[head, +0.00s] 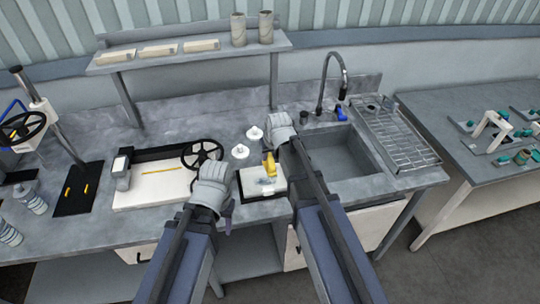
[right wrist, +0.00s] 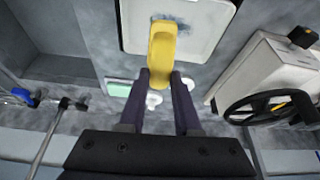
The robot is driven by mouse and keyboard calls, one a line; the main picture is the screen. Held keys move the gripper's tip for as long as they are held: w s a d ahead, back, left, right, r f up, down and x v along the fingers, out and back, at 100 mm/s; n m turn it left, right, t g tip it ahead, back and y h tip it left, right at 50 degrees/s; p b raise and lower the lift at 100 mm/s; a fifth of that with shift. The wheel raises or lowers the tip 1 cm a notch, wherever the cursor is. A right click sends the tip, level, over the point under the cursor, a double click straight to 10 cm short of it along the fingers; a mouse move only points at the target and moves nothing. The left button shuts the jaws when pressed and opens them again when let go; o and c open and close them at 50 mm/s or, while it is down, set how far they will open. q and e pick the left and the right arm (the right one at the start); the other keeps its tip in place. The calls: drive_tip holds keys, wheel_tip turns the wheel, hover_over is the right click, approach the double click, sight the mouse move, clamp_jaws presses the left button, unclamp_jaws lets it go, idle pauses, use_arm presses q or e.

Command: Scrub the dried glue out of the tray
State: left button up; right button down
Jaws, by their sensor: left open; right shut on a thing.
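The white tray (head: 275,189) with a dark rim lies near the front edge of the bench; it also shows at the top of the right wrist view (right wrist: 208,22). My right gripper (right wrist: 160,76) is shut on a yellow brush (right wrist: 161,48), with a dark finger on each side of its handle. In the head view the yellow brush (head: 269,163) stands tilted over the tray. A small bluish patch shows at its lower end; I cannot tell whether it is bristles or glue, or whether they touch. My left gripper (head: 226,213) is open and empty, left of the tray by the bench edge.
A machine with a black handwheel (head: 202,155) stands left of the tray. Two small white round pieces (head: 240,151) sit behind it. A sink (head: 339,155) with a tap (head: 330,85) is on the right, beside a wire drying rack (head: 390,130).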

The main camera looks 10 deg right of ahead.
drive_tip(key=shift+r, duration=0.35)
wheel_tip(320, 180, up, 3)
drive_tip(key=p, duration=0.3)
drive_tip(key=shift+f, duration=0.1)
idle(0.5)
